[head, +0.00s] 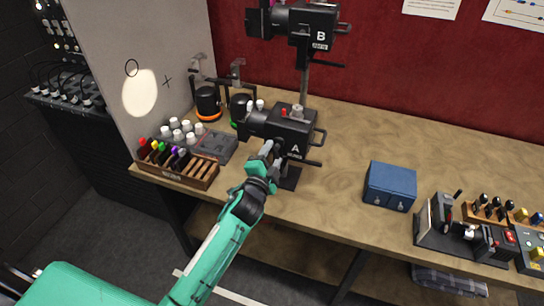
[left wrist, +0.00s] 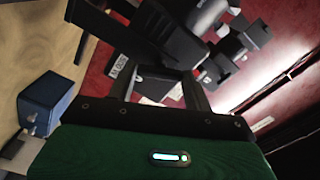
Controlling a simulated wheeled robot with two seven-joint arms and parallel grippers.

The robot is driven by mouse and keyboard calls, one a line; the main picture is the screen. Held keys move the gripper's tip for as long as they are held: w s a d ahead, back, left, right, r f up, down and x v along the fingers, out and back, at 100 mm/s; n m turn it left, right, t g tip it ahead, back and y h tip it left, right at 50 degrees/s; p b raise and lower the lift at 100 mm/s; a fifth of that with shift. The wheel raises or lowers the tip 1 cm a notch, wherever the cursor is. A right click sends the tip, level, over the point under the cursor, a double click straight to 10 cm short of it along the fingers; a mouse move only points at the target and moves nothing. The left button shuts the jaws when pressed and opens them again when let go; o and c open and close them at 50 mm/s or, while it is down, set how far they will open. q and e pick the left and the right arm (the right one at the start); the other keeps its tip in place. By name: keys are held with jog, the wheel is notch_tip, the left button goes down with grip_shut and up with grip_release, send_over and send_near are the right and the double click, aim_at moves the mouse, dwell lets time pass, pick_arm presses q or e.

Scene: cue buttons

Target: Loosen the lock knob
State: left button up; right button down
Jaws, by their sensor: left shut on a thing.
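The lower black lamp, marked A (head: 290,128), is mounted on an upright pole (head: 303,82) above the bench. My left gripper (head: 269,152) is at the lower left side of this lamp, with its fingers against it. The gripper is shut on a small part there, which I take to be the lock knob; the fingers hide it in the head view. In the left wrist view the gripper (left wrist: 160,82) reaches toward the dark lamp body, and the knob cannot be made out clearly. My right gripper is not in view.
A second lamp, B (head: 312,20), sits higher on the pole. A wooden rack of coloured pens (head: 180,170) and several white knobs (head: 182,130) stand left. A blue box (head: 390,186) and a device (head: 465,235) stand right. The bench between lamp A and the box is clear.

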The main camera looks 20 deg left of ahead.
pick_arm(q)
jog(key=shift+f, duration=0.1)
jog(key=o, duration=1)
jog(key=shift+s, duration=0.1)
jog(key=shift+s, duration=0.3)
jog(key=shift+s+a+b, duration=0.15)
jog(key=shift+s+b, duration=1.05)
jog(key=shift+s, duration=2.1)
jog(key=shift+s+a+b, duration=0.1)
jog(key=shift+s+b, duration=1.1)
jog(key=shift+s, duration=2.05)
